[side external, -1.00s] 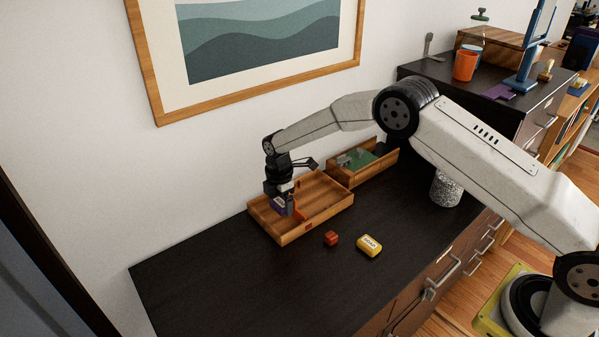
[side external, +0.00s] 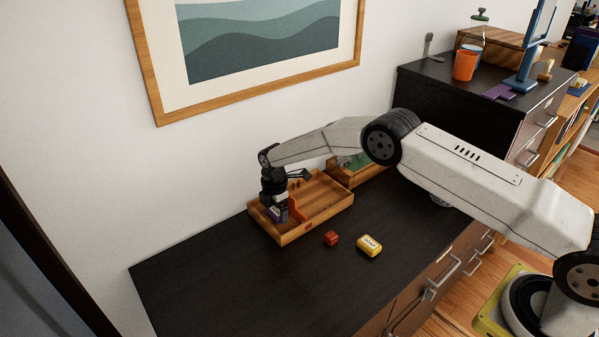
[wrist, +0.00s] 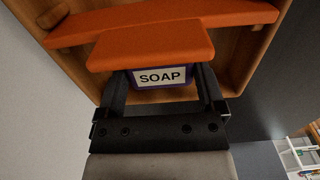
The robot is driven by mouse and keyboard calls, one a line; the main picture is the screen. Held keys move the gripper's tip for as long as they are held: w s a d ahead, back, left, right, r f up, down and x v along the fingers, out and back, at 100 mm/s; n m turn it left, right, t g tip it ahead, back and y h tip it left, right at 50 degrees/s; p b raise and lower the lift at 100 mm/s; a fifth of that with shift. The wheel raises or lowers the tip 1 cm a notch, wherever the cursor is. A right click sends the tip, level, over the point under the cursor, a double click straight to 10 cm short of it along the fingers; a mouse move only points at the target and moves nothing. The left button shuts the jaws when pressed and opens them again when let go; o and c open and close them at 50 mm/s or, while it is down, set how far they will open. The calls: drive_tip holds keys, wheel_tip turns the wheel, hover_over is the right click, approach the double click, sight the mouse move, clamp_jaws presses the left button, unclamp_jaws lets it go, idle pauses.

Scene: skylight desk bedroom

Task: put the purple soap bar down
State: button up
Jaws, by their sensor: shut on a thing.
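My gripper (side external: 276,214) points down into the left part of a shallow wooden tray (side external: 327,212) on the dark desk. It is shut on the purple soap bar (side external: 269,213), which shows as a small purple patch in the side view. In the wrist view, the soap bar (wrist: 163,77) sits between the two fingers, with its white SOAP label facing the camera. An orange T-shaped piece (wrist: 150,45) covers the bar's upper part there. Whether the bar touches the tray floor is hidden.
A red cube (side external: 331,238) and a yellow soap bar (side external: 369,245) lie on the desk right of the tray. A second wooden box (side external: 344,178) with a green thing stands behind, partly hidden by my arm. The desk's left front is clear.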

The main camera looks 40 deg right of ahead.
sight(277, 211)
drive_tip(key=shift+f, duration=0.4)
drive_tip(key=shift+f, duration=0.1)
drive_tip(key=o, duration=1)
drive_tip(key=shift+f, duration=0.1)
wheel_tip(277, 211, up, 12)
drive_tip(key=shift+r, duration=0.2)
idle(0.4)
